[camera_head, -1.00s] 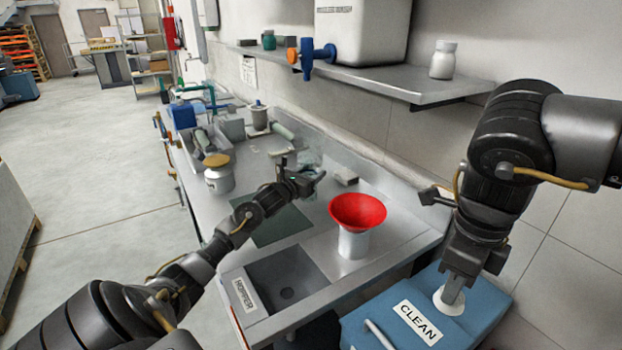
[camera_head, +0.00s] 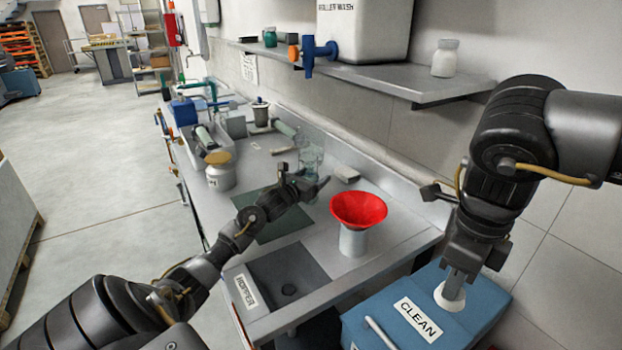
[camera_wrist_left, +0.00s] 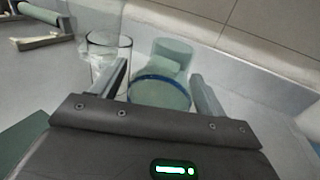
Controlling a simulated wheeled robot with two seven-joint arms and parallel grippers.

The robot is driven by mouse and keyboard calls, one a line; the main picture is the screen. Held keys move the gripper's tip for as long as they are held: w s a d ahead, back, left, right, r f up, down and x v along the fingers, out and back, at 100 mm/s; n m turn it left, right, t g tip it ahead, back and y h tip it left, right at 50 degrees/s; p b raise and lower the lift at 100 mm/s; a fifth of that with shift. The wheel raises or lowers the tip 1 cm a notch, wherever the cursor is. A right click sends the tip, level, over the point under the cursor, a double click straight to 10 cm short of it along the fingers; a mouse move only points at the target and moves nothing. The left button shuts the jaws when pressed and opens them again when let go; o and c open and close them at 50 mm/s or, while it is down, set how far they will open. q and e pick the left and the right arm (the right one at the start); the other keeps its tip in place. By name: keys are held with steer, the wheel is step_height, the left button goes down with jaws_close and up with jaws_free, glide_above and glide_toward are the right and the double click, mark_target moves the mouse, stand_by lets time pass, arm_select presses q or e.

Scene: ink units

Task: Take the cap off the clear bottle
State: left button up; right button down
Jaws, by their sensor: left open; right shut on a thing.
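A clear, see-through vessel (camera_head: 311,154), probably the clear bottle, stands on the steel bench just behind my left gripper (camera_head: 309,186). My left gripper is open; in the left wrist view its fingers (camera_wrist_left: 160,92) are on either side of a greenish clear round form with a blue ring (camera_wrist_left: 160,80). I cannot tell whether this is the bottle or its cap, or whether the fingers touch it. A clear glass vessel (camera_wrist_left: 108,48) stands left of the fingers there. My right gripper (camera_head: 452,283) is shut on a white piece (camera_head: 449,297) at the top of the blue box.
A red funnel (camera_head: 358,208) on a white container (camera_head: 353,240) stands right of my left gripper. The blue box (camera_head: 400,305) is labelled CLEAN. A shelf (camera_head: 420,85) overhangs the back.

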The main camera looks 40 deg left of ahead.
arm_select(q)
steer(key=shift+r, duration=0.2)
arm_select(e)
steer(key=shift+r, duration=0.2)
arm_select(q)
steer(key=s, duration=0.3)
steer(key=s+b, duration=0.1)
steer(key=s, duration=0.3)
steer(key=s+d, duration=0.1)
steer(key=s, duration=0.3)
steer(key=shift+d+f, duration=0.1)
steer(key=shift+f, duration=0.05)
arm_select(e)
steer(key=shift+f, duration=0.85)
arm_select(q)
steer(key=shift+s, duration=0.5)
